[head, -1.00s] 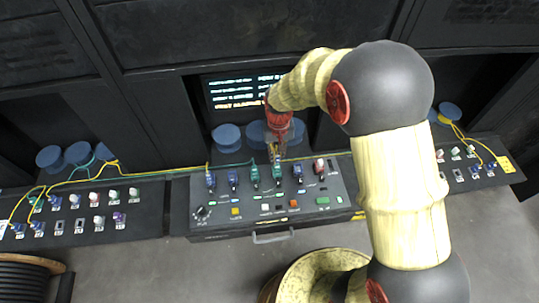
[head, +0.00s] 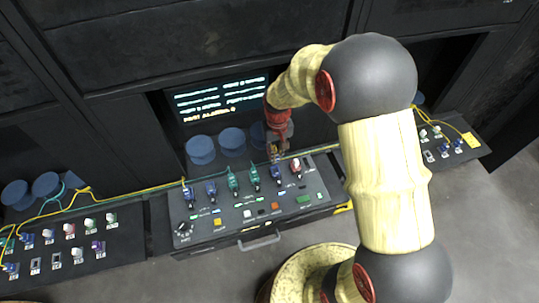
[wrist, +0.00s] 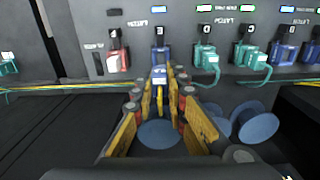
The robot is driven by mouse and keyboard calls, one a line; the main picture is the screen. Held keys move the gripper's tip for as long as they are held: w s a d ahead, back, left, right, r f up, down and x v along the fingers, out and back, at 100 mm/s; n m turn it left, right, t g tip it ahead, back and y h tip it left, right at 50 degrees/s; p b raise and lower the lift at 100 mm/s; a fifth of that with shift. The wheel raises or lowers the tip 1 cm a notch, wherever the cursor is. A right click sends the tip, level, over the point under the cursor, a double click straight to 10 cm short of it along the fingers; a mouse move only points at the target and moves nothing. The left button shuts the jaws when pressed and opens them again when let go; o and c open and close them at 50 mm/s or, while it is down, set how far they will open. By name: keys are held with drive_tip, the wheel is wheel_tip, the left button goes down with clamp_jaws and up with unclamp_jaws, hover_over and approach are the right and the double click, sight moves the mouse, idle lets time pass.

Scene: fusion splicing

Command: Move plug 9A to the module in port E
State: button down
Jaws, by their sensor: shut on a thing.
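My gripper (head: 277,152) is over the back edge of the console, in line with port E. In the wrist view its yellow fingers (wrist: 158,90) are closed around a small blue plug (wrist: 158,74) with a pale label that I cannot read clearly. The plug points at the blue module (wrist: 159,53) in port E, under the letter E. Plug and module look lined up and very close; I cannot tell whether they touch. The module also shows in the head view (head: 276,173), just in front of my gripper.
A red and white module (wrist: 118,60) stands beside port E on one side, a green one (wrist: 207,62) at port D on the other. Yellow and green cables run along the console's back edge. Blue round spools (head: 200,150) stand behind. A side panel (head: 75,250) is at left.

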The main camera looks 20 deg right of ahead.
drive_tip(key=shift+a+f+b, duration=0.1)
drive_tip(key=shift+f+b, duration=1.6)
drive_tip(key=shift+f, duration=1.4)
drive_tip(key=shift+f, duration=0.55)
drive_tip(key=c, duration=1.7)
unclamp_jaws()
wheel_tip(320, 180, up, 12)
drive_tip(key=s+r+t+b, duration=0.2)
drive_tip(key=s+b, duration=0.2)
drive_tip(key=s, duration=0.3)
drive_tip(key=s+r+t+b, duration=0.1)
drive_tip(key=s+r+b, duration=0.2)
drive_tip(key=s, duration=0.4)
drive_tip(key=s+r+t+b, duration=0.2)
drive_tip(key=s+b, duration=0.3)
drive_tip(key=s, duration=0.3)
drive_tip(key=shift+s+r+t, duration=0.1)
drive_tip(key=shift+r+t, duration=0.2)
drive_tip(key=shift+r, duration=0.15)
